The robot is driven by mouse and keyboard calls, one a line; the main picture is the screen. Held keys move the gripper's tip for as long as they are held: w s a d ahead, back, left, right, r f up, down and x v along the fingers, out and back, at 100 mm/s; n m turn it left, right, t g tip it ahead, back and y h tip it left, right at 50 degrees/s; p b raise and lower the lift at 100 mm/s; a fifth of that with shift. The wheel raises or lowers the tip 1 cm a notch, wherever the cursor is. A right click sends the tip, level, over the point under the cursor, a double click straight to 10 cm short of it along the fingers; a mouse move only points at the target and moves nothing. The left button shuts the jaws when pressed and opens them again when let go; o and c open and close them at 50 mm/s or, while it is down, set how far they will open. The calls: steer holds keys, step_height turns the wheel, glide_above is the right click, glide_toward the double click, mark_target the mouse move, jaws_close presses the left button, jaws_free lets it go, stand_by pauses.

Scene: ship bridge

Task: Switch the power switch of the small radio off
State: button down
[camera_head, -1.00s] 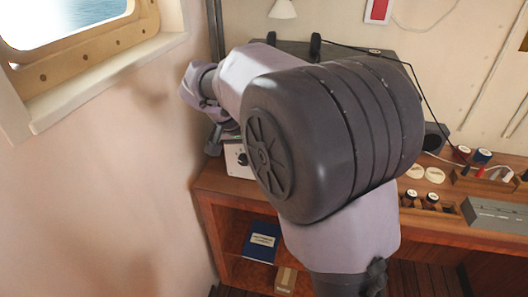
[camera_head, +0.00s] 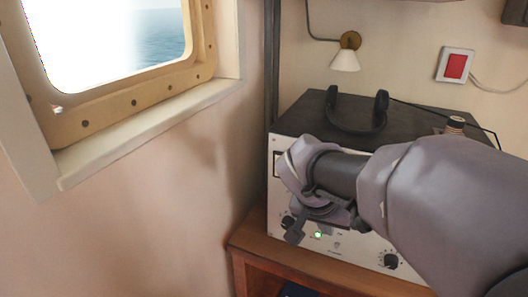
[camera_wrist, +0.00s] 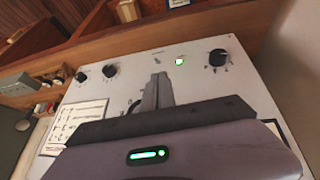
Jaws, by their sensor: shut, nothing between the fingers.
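The radio is a box with a pale front panel (camera_head: 350,248) and a dark top, standing in the corner. Its panel carries dark knobs and a lit green lamp (camera_head: 318,235); the lamp also shows in the wrist view (camera_wrist: 180,61). In the wrist view, my gripper (camera_wrist: 159,76) is shut and empty, its fingertips in front of the panel close to the lamp. I cannot tell whether they touch it. A small fitting (camera_wrist: 136,106) shows beside the fingers. I cannot clearly make out the power switch or its position; my gripper covers part of the panel.
Headphones (camera_head: 357,128) and a small spool (camera_head: 455,124) are on the radio's top. The wall and window sill (camera_head: 150,130) are close on the left. The wooden desk edge (camera_head: 300,262) runs below the panel. A lamp (camera_head: 345,60) hangs above.

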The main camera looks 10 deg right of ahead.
mark_target(337, 246)
steer(key=b+x, duration=0.3)
steer(key=x, duration=0.8)
steer(key=shift+d+f+b, duration=0.2)
steer(key=shift+d+b, duration=0.15)
steer(key=shift+d, duration=0.05)
steer(key=shift+f, duration=0.15)
